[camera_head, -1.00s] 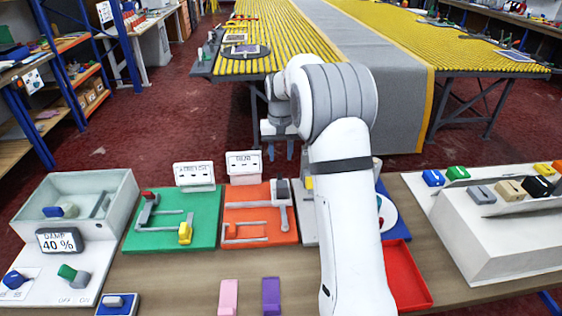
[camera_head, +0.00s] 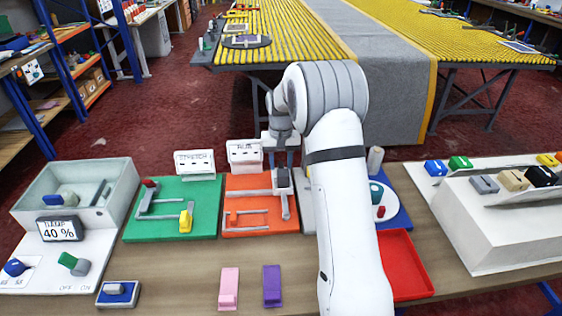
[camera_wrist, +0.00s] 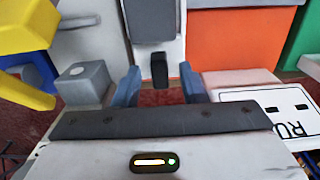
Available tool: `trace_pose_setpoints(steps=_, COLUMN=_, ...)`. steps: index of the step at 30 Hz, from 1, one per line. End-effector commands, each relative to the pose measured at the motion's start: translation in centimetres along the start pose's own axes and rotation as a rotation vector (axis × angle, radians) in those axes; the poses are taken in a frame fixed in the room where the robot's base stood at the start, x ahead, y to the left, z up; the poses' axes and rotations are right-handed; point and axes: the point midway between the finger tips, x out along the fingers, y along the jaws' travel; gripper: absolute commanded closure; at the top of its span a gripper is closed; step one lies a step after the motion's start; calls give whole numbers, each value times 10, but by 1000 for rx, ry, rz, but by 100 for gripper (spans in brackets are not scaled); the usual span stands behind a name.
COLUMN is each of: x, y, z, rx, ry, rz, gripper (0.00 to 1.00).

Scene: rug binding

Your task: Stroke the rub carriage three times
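The orange rub board (camera_head: 245,187) stands on the bench in the head view, with grey rails and a grey rub carriage (camera_head: 283,181) at its right side. The white RUB sign (camera_head: 244,151) stands behind it and also shows in the wrist view (camera_wrist: 275,113). My gripper (camera_wrist: 159,84) is open, its two blue fingers spread apart. A small black knob (camera_wrist: 158,70) appears in the gap between them, below a dark grey block (camera_wrist: 151,20). I cannot tell whether the fingers touch it. In the head view, my wrist is just above and behind the carriage; the fingertips are unclear.
A green board (camera_head: 172,212) with a yellow handle is left of the orange one. A blue board (camera_head: 398,212) and red tray (camera_head: 404,262) lie right of my arm. Pink (camera_head: 229,288) and purple (camera_head: 272,288) pieces lie in front. A grey-white basin (camera_head: 85,185) is far left.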

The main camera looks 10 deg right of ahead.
Motion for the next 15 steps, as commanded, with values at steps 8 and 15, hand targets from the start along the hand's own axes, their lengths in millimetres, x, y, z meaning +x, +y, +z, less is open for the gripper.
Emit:
trace_pose_setpoints(steps=8, x=0, y=1, z=0, rx=1, ry=0, rz=0, gripper=81)
trace_pose_setpoints(steps=15, x=0, y=1, z=0, rx=1, ry=0, rz=0, gripper=100)
